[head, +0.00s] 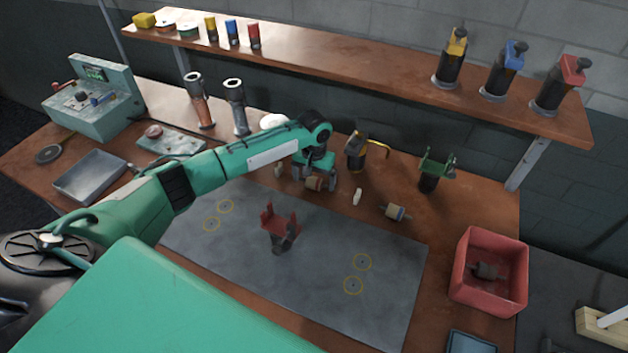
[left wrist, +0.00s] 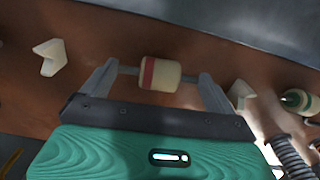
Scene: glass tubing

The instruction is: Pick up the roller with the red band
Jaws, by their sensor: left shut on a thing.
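The roller with the red band (head: 315,184) is a short cream cylinder with thin axle ends, near the middle of the table behind the grey mat. My left gripper (head: 314,177) reaches over it, fingers pointing down. In the left wrist view the roller (left wrist: 165,74) lies between the two fingers (left wrist: 158,75), which are shut on its axle ends. Its red band is toward the left finger. I cannot tell whether it is clear of its support. My right gripper is not in view.
Cream notched blocks (head: 357,196) stand near the roller. Another roller (head: 396,212) lies to the right. A red bracket (head: 281,228) stands on the grey mat (head: 325,275). A green stand (head: 432,172) and a red bin (head: 467,292) are at the right. A shelf (head: 350,76) runs behind.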

